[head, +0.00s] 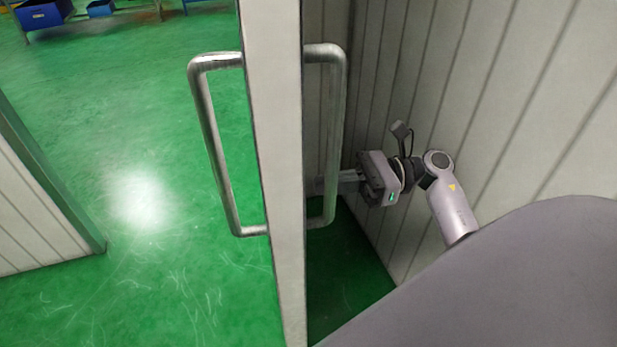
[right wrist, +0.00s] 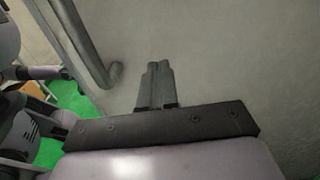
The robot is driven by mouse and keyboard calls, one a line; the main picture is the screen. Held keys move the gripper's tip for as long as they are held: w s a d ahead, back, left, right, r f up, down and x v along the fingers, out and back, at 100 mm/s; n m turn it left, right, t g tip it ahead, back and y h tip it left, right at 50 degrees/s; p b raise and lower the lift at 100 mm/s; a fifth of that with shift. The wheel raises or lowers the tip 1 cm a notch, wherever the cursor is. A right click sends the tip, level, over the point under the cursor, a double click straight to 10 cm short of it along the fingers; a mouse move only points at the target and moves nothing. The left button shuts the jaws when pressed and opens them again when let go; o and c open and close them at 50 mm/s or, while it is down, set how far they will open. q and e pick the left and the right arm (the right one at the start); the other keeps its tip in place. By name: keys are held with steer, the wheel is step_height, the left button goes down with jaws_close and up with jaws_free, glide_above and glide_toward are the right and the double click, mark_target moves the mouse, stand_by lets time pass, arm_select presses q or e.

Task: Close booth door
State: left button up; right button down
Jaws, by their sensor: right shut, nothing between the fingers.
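The booth door (head: 273,160) stands edge-on in the middle of the head view, open, with a metal bar handle on each face. The left handle (head: 213,150) is on the far side and the right handle (head: 338,130) is on my arm's side. My right gripper (head: 325,183) is shut and empty, its fingers pointing at the door face close to the lower part of the right handle. In the right wrist view the closed fingers (right wrist: 157,80) are against or very near the pale door face, beside the handle (right wrist: 85,45). Contact cannot be told. My left gripper is not in view.
A ribbed booth wall (head: 490,110) is close behind my right arm. Another wall panel (head: 35,205) with a green-grey edge stands at the left. Open green floor (head: 140,110) lies between it and the door. Blue bins (head: 45,14) sit on a rack at the top left.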

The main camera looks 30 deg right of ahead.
steer(key=shift+p+x, duration=0.5)
steer(key=shift+x, duration=1.45)
steer(key=shift+w, duration=0.1)
